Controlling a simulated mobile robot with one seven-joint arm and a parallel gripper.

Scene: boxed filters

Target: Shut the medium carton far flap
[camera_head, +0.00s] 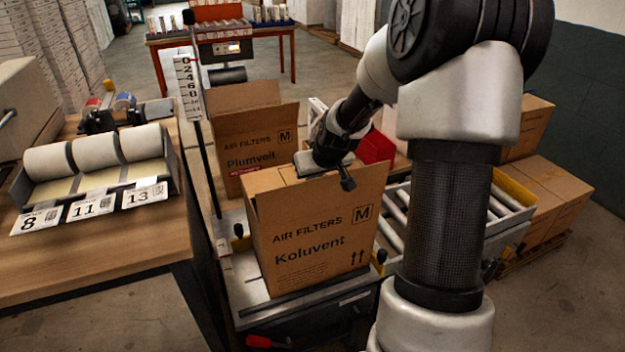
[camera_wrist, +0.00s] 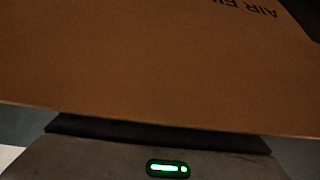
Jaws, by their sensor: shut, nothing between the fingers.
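The medium carton (camera_head: 315,235), marked "Koluvent" and "M", stands upright at the centre of the head view. Its lettered front face is towards me. My gripper (camera_head: 335,172) is at the carton's top, over its upper edge, with its fingers shut and nothing held. The gripper and arm cover much of the carton's top, so I cannot tell how the far flap stands. In the wrist view, brown cardboard (camera_wrist: 150,65) with part of the "AIR FILTERS" print fills most of the picture, close to the gripper body.
A second "M" carton (camera_head: 250,150), marked "Plumveil", stands behind with a raised flap. A roller conveyor (camera_head: 395,215) lies to the right. A wooden bench (camera_head: 130,235) with label rolls is at left. A measuring post (camera_head: 195,100) rises beside the cartons.

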